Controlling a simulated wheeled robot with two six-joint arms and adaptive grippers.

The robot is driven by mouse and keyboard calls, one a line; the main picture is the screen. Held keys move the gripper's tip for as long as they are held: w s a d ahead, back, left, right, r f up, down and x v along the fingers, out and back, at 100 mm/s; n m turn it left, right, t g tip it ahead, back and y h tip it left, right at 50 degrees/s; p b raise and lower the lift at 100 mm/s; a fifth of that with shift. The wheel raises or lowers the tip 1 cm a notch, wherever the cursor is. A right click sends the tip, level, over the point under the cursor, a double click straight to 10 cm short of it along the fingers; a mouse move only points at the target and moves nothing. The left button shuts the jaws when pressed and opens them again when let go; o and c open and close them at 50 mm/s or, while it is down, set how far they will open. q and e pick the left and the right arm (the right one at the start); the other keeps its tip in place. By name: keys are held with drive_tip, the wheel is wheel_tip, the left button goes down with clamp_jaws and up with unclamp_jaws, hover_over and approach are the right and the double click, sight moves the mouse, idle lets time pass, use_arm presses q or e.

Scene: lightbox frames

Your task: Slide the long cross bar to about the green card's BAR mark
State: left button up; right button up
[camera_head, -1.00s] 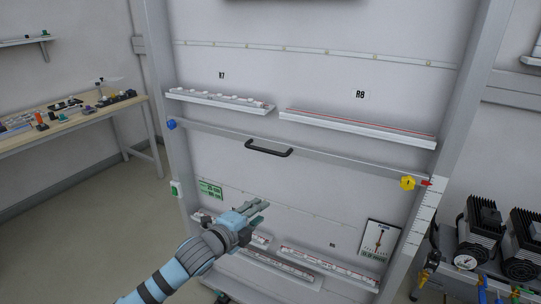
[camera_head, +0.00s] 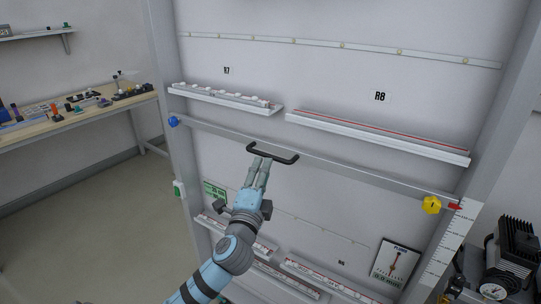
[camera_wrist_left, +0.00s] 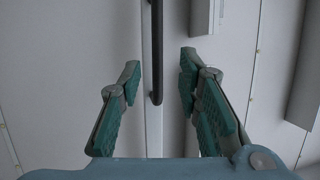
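The long cross bar (camera_head: 340,165) runs across the frame, sloping down to the right, with a black handle (camera_head: 273,154) near its middle. A red pointer (camera_head: 455,206) at its right end lies against a white ruler (camera_head: 448,245). The green card (camera_head: 214,191) is on the panel's lower left; its print is too small to read. My left gripper (camera_head: 260,160) is at the handle's left part. In the left wrist view the gripper (camera_wrist_left: 160,68) is open, with the handle (camera_wrist_left: 155,55) between its fingers in the picture; contact is unclear. My right gripper is out of view.
Two ledges, left (camera_head: 225,98) and right (camera_head: 375,136), stand just above the bar. A blue knob (camera_head: 173,121) and a yellow knob (camera_head: 431,204) sit at the bar's ends. Lower ledges (camera_head: 300,272) and a dial card (camera_head: 396,262) are below.

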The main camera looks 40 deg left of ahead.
sight(270, 157)
use_arm(q)
drive_tip(key=x, duration=0.6)
drive_tip(key=shift+w+d+f, duration=0.1)
drive_tip(key=shift+w+f, duration=0.15)
drive_tip(key=shift+w+r, duration=0.2)
clamp_jaws()
drive_tip(key=shift+f, duration=0.1)
